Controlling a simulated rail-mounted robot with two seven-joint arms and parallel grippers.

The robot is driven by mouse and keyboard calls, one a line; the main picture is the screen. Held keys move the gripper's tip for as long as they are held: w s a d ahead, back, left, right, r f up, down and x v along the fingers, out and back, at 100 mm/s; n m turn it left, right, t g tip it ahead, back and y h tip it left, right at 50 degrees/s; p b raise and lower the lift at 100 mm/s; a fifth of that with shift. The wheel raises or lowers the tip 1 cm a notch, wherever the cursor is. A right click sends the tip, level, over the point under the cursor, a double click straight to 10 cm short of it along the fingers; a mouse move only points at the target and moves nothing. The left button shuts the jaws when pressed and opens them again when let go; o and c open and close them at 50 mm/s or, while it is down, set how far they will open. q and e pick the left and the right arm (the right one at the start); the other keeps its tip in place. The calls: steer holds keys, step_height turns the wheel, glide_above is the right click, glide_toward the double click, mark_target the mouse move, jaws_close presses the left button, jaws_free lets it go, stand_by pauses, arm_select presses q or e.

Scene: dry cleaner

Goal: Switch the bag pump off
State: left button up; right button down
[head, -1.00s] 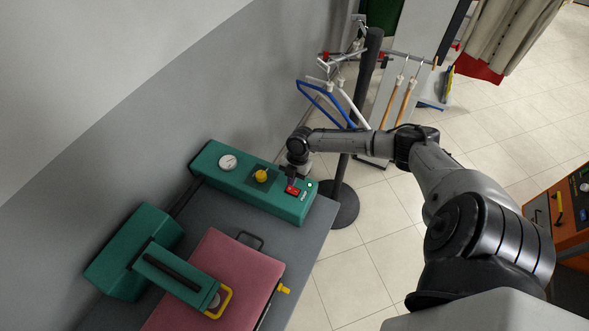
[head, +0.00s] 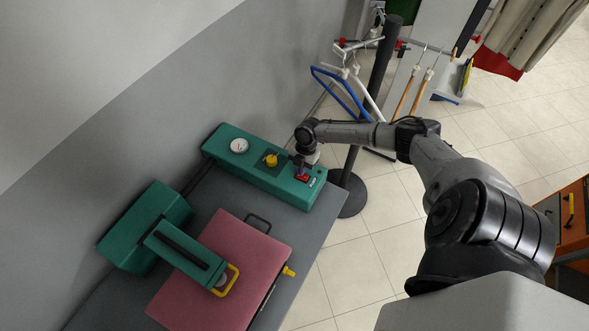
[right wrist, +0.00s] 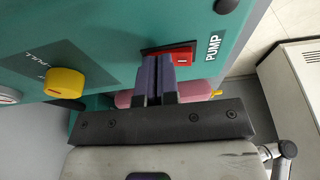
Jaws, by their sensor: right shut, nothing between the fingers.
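The bag pump's red rocker switch (head: 303,178) sits near the right end of the green control box (head: 258,178). In the right wrist view the switch (right wrist: 184,58) is beside the white word PUMP and shows a white mark on its right half. My right gripper (head: 301,168) is at the switch. Its shut, empty fingers (right wrist: 157,60) cover the switch's left part. Whether the tips touch it I cannot tell, and the covered half's tilt is hidden. My left gripper is not in view.
The box also carries a gauge (head: 239,146) and a yellow pull knob (head: 270,159). A black pole with hangers (head: 380,85) stands close behind my right forearm.

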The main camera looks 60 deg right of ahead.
steer(key=shift+w+a+f, duration=0.1)
steer(key=shift+f, duration=0.1)
steer(key=shift+s, duration=0.25)
steer(key=shift+s+r+p, duration=0.15)
steer(key=shift+s+p, duration=0.05)
steer(key=shift+p, duration=0.25)
steer(key=shift+s, duration=0.5)
